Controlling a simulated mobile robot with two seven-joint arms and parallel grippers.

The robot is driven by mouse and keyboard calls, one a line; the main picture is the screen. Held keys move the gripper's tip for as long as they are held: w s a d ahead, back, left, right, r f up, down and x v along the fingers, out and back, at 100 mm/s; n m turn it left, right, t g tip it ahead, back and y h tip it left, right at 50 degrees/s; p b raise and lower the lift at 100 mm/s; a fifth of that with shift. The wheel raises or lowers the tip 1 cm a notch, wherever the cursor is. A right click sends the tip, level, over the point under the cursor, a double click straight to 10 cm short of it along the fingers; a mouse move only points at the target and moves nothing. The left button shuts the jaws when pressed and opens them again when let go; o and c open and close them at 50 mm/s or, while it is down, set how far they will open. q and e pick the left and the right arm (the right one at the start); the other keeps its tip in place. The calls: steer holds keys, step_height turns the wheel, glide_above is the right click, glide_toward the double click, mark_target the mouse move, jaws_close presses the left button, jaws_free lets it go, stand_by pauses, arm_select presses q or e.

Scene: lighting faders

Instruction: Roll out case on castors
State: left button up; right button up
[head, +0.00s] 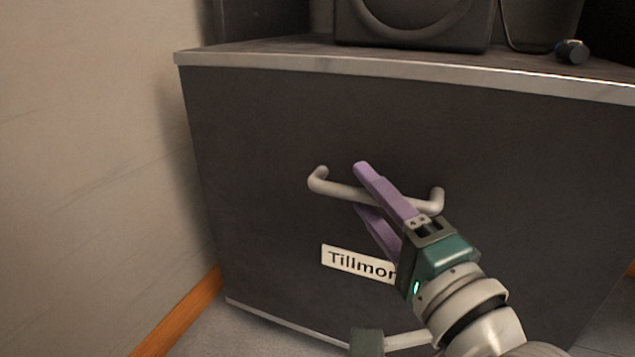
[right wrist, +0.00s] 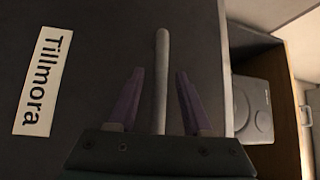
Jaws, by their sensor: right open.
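The case (head: 265,130) is a large dark box with a pale metal edge strip, seen from the front in the head view. A light grey bar handle (head: 318,182) is fixed across its front face. My right gripper (head: 358,186) has two purple fingers, one above and one below the handle bar. In the right wrist view the handle (right wrist: 162,75) runs between the open fingers (right wrist: 158,95), with gaps on both sides. A white label reading "Tillmora" (right wrist: 43,80) is on the case; my gripper partly covers it in the head view. The castors are not visible.
A dark speaker-like unit (head: 415,25) and a small dark cylinder (head: 572,51) with a cable stand on top of the case. A beige wall (head: 90,150) with a wooden skirting board (head: 180,315) is close on the left. Grey floor shows in front.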

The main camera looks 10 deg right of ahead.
steer(key=shift+w, duration=0.25)
jaws_close()
steer(key=shift+a, duration=0.1)
stand_by(1.2)
